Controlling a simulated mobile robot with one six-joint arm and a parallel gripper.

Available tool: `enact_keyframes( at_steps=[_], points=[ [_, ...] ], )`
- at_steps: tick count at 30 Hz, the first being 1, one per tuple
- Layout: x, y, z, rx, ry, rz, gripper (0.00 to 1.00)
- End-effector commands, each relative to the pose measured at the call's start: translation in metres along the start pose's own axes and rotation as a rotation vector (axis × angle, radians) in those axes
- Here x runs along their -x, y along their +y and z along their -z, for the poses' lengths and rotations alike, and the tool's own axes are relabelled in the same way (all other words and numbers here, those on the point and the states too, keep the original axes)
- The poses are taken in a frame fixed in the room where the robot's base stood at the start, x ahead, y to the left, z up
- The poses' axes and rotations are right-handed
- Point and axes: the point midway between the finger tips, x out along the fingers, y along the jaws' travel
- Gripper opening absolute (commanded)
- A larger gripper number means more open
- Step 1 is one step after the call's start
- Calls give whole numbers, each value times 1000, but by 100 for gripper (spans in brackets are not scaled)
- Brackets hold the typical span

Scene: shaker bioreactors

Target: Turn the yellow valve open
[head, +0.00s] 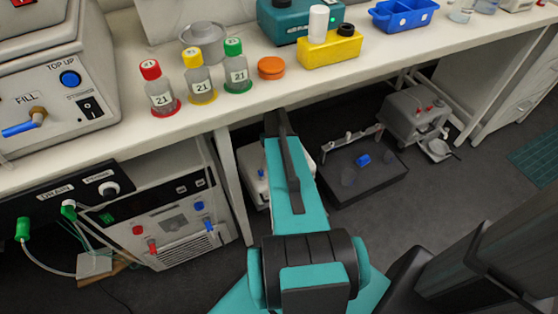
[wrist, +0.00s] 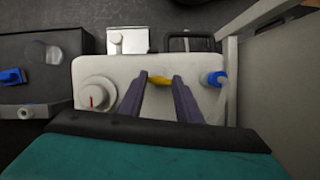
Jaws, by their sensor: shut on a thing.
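The yellow valve (wrist: 159,82) sits on the white unit (wrist: 120,67) in the wrist view, its visible part lying crosswise between my fingertips. My gripper (wrist: 160,84) is shut on it, one dark finger at each side. Most of the valve's body is hidden between and under the fingers. In the head view the white unit (head: 251,172) shows partly under the bench, behind my arm; the valve and my fingertips are hidden there.
A white dial with a red mark (wrist: 97,95) stands left of my fingers, a blue fitting (wrist: 214,79) to the right. A pale bench leg (wrist: 230,75) is close on the right. A dark box with a blue knob (head: 362,159) stands beside the unit.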

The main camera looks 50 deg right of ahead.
Motion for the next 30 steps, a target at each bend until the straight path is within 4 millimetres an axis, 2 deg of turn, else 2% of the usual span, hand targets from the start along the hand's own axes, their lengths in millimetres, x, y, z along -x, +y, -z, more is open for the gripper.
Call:
enact_keyframes(
  at_steps=[1, 10, 25, 26, 28, 30],
  points=[
    [5, -3, 4, 32, 13, -8, 9],
    [3, -5, 4, 152, 13, -58, 9],
    [2, -4, 4, 172, 13, -67, 9],
    [2, -4, 4, 172, 13, -67, 36],
    [2, -4, 3, 172, 12, -67, 48],
    [1, -4, 3, 171, 10, -68, 50]
  ],
)
